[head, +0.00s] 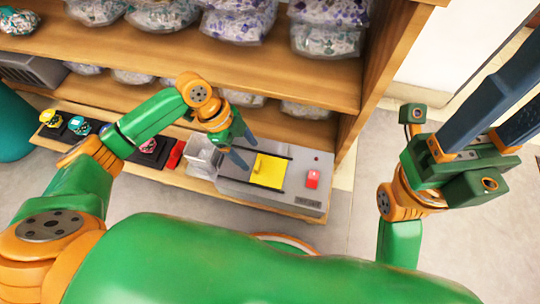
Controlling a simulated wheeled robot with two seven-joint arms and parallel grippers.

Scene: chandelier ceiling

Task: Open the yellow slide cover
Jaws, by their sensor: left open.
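The yellow slide cover (269,171) lies flat between two dark rails on top of a grey box (299,197) on the low shelf. A small raised handle shows near the cover's left part. My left gripper (245,154) is open, with its dark fingers just left of the cover. I cannot tell whether a fingertip touches the box. My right gripper (511,108) is held up at the right, far from the box, its two long dark fingers apart and nothing seen between them.
A red switch (312,179) sits on the box's right side. A clear container (201,157) stands left of the box. Bagged goods (240,25) fill the wooden shelves (280,82) above. Floor (375,165) is clear at right.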

